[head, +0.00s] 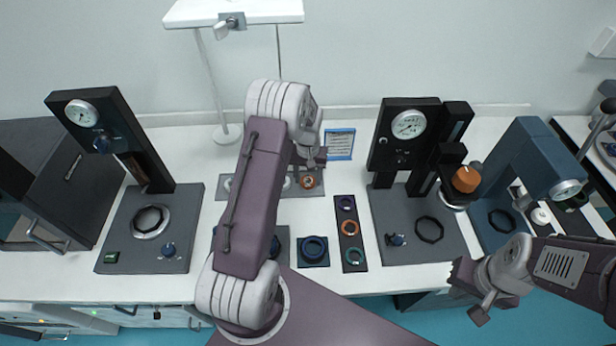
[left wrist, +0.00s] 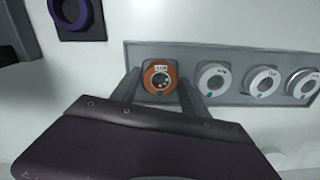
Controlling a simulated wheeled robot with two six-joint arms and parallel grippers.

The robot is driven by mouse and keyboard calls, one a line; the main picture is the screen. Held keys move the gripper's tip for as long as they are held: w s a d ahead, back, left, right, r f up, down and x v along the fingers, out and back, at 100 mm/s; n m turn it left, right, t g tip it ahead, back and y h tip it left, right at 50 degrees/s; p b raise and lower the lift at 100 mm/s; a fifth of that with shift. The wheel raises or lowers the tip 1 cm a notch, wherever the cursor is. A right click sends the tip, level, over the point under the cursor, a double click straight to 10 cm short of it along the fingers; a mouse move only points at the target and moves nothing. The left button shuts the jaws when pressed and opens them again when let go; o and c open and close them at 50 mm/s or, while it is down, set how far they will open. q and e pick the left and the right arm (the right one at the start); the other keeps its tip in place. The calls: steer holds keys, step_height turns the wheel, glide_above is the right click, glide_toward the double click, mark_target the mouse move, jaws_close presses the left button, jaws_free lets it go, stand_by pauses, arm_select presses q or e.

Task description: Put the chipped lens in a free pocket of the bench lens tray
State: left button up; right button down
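A grey plate (left wrist: 223,58) with a row of round seats shows in the left wrist view. An orange-rimmed lens with a small label (left wrist: 160,68) sits at its left end, beside several white-rimmed rounds (left wrist: 212,77). In the head view the orange lens (head: 307,182) is at the plate's right end, and my left arm hides part of the plate. My left gripper (left wrist: 158,84) has its fingers on either side of the orange lens, with visible gaps. I cannot tell which lens is chipped. My right gripper (head: 472,291) is open and empty at the table's front right.
A dark strip (head: 351,255) holds purple, orange and green rings, with a blue-ringed square pad (head: 312,257) beside it. Gauge stands rise at the left (head: 112,135) and right (head: 402,150). A blue instrument (head: 525,160) stands further right. A blue-framed card (head: 340,144) is behind.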

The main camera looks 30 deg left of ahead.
mark_target(308, 180)
arm_select(q)
step_height(308, 180, up, 12)
steer(key=s+d+m, duration=0.1)
steer(key=s+d, duration=0.2)
steer(key=s, duration=0.3)
steer(key=s+d+f+m, duration=0.1)
steer(key=s+d, duration=0.3)
steer(key=s, duration=0.2)
steer(key=s+d+f+m+t, duration=0.1)
steer(key=s+d, duration=0.3)
steer(key=s, duration=0.2)
steer(key=shift+s+d+m, duration=0.1)
steer(key=shift+s+m, duration=0.2)
steer(key=shift+m, duration=0.1)
steer(key=shift+w+f, duration=0.1)
steer(key=shift+f, duration=0.1)
